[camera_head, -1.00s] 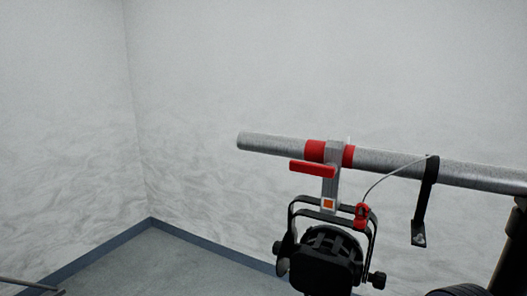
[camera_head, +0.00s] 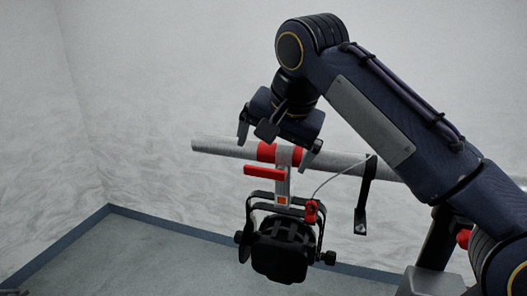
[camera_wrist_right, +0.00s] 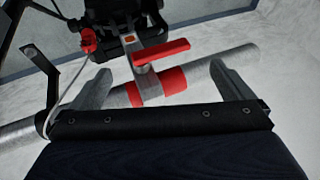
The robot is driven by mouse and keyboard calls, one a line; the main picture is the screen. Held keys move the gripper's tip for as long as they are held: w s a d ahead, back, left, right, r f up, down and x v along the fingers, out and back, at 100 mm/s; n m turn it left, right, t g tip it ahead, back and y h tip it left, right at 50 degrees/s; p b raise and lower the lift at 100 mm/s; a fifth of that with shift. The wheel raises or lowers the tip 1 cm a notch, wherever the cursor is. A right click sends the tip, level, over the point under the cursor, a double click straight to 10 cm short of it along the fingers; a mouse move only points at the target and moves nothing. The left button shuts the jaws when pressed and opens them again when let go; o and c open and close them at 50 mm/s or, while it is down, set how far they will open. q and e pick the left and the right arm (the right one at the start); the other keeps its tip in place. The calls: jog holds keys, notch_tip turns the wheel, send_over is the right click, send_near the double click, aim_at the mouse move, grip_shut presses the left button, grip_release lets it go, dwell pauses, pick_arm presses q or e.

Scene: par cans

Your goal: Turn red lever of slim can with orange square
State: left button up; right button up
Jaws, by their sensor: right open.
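The slim can (camera_head: 280,250) is black and hangs in a black yoke from a grey clamp on a metal pipe (camera_head: 215,148). An orange square (camera_head: 283,200) marks the clamp; it also shows in the right wrist view (camera_wrist_right: 129,39). The red lever (camera_head: 264,171) sticks out to the left of the clamp in the head view; in the right wrist view the lever (camera_wrist_right: 163,53) lies beyond the fingers. My right gripper (camera_head: 279,150) is open and empty above the pipe, its fingers spread either side of the clamp. It also shows in the right wrist view (camera_wrist_right: 168,85). My left gripper is out of view.
Red bands (camera_wrist_right: 158,86) wrap the pipe at the clamp. A black strap (camera_head: 364,200) hangs further right. The wall is behind; free space lies left of the pipe's end.

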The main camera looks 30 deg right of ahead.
aim_at(265, 169)
jog(key=x, duration=0.7)
jog(key=shift+w+r, duration=0.1)
jog(key=shift+w, duration=0.2)
jog(key=shift+c, duration=0.4)
jog(key=shift+d, duration=0.1)
jog(key=c, duration=1.2)
